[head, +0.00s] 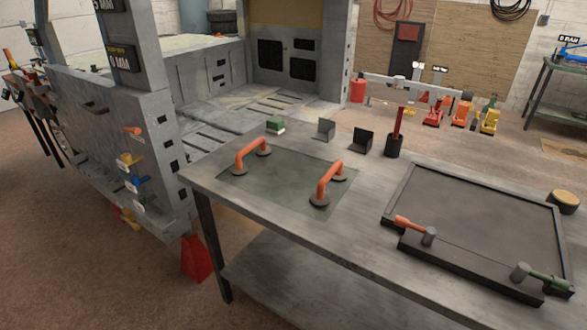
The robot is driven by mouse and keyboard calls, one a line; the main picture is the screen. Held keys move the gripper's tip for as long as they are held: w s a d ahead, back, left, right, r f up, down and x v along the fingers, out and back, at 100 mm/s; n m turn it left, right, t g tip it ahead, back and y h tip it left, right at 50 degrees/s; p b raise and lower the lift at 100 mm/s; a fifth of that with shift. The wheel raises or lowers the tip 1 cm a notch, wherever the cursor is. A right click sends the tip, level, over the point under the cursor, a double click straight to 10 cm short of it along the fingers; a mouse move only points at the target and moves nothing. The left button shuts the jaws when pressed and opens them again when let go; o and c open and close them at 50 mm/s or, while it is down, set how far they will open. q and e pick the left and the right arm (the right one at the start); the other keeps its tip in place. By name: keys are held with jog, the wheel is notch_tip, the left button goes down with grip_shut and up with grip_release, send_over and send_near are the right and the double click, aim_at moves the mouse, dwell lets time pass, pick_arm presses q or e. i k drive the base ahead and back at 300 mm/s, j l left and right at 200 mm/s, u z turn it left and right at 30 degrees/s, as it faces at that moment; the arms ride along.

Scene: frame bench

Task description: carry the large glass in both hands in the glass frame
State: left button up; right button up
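The large glass (285,178) is a dark greenish pane lying flat on the left part of the bench top. Two orange handles stand on it on round grey pads: a left handle (249,151) and a right handle (324,177). The glass frame (397,190) is a dark rectangular frame lying on the right part of the same bench. On its near side are a clamp with an orange lever (409,223) and a clamp with a green lever (549,281). Neither of my grippers shows in the head view.
A large grey machine stands behind left. A red cone-like object (196,259) stands near the bench leg.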

aim_at(475, 214)
jog(key=i+j+z, duration=0.1)
jog(key=z, duration=0.55)
jog(key=i+j+z, duration=0.1)
jog(key=j+z, duration=0.35)
jog(key=j, duration=0.45)
